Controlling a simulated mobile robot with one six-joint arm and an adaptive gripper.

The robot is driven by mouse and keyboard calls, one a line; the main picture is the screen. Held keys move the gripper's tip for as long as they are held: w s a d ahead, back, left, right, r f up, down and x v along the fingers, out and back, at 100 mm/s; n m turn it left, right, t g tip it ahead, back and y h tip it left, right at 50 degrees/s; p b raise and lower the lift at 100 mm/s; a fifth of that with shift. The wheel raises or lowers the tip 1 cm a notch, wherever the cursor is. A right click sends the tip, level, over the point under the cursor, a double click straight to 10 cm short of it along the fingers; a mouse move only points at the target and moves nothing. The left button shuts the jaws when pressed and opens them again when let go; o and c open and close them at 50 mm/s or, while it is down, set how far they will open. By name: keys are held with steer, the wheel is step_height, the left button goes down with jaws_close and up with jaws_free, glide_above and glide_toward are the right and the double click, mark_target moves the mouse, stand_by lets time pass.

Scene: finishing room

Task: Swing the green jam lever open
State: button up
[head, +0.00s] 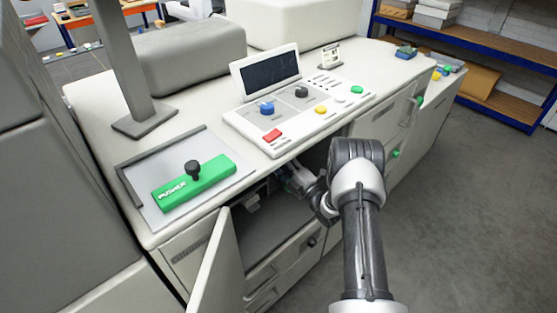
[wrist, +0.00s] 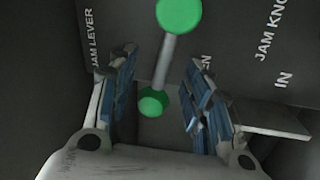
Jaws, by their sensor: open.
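The green jam lever (wrist: 170,60) shows in the wrist view as a grey rod with a green ball at its upper end and another green ball lower down. It leans slightly to the right on a dark panel lettered "JAM LEVER". My gripper (wrist: 160,63) is open, with its blue-padded fingers on either side of the rod and lower ball in the picture. I cannot tell whether either finger touches the lever. In the head view my gripper (head: 287,180) reaches into the dark opening under the machine top, and the lever is hidden there.
The machine's cabinet door (head: 216,268) hangs open at the left of the opening. The panel also bears "JAM KNOB" and "IN". A pale ledge (wrist: 268,121) lies right of the fingers. Above are a control panel (head: 300,110) and a green pusher (head: 195,183).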

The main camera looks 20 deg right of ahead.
steer(key=v, duration=1.2)
steer(key=shift+r, duration=0.1)
